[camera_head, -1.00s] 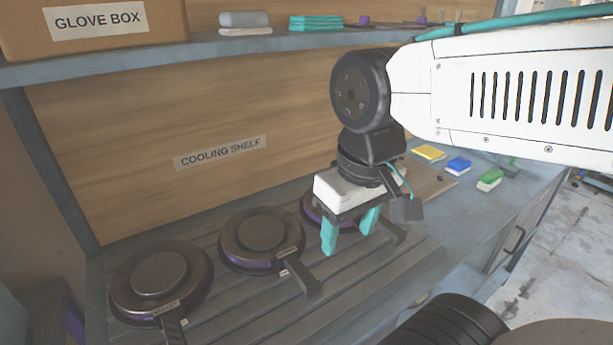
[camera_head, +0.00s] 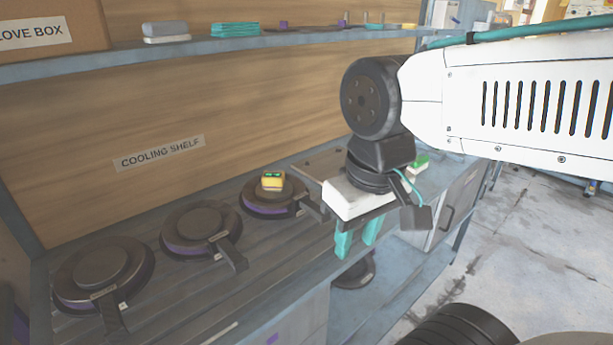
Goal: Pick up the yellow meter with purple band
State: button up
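The gripper does not touch the device.
Two more presses, the middle one (camera_head: 201,229) and the left one (camera_head: 102,272), stand on the grooved bench with handles toward the front. An upper shelf (camera_head: 210,50) runs above. A green-and-white block (camera_head: 420,163) shows behind my arm. Open floor lies to the right.

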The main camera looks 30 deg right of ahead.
aim_at(272, 180)
jog(key=z, duration=0.6)
jog(key=i, duration=0.2)
jog(key=u, duration=0.4)
jog(key=k, duration=1.25)
jog(key=z, duration=1.05)
jog(key=i, duration=1.2)
jog(key=u, duration=0.65)
jog(key=i, duration=0.35)
jog(key=u, duration=0.35)
